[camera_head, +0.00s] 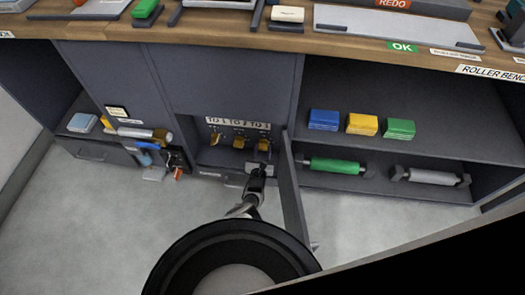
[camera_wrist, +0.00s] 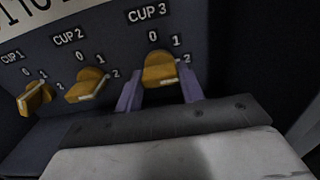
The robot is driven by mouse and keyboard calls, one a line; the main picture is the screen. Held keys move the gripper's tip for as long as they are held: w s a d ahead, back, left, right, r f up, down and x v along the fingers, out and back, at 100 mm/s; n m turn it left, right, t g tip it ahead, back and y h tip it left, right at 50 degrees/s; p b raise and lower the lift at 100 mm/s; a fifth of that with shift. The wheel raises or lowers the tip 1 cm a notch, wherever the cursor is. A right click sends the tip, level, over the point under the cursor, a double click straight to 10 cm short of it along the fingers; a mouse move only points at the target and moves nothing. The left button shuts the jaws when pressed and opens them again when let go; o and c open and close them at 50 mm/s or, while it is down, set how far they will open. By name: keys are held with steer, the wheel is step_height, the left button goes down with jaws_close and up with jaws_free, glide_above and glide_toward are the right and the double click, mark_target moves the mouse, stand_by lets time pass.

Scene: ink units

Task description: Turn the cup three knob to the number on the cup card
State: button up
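The cup three knob (camera_wrist: 160,70) is an ochre knob with a pale strip along its lower edge, under the CUP 3 label (camera_wrist: 147,13) and the numbers 0, 1 and 2. I cannot tell which number it points to. My gripper (camera_wrist: 161,88) has its two purple fingers apart, one on each side of this knob; contact is not clear.
The cup two knob (camera_wrist: 86,84) and cup one knob (camera_wrist: 34,98) are to the left. An open door panel (camera_head: 292,190) stands close to my arm's right. Blue (camera_head: 323,119), yellow (camera_head: 362,124) and green (camera_head: 398,129) blocks sit on the right shelf.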

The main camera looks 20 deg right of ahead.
steer(key=shift+c, duration=1.4)
steer(key=shift+n, duration=0.3)
steer(key=n, duration=0.4)
steer(key=shift+n+b, duration=0.45)
steer(key=shift+n, duration=1.65)
steer(key=o, duration=1)
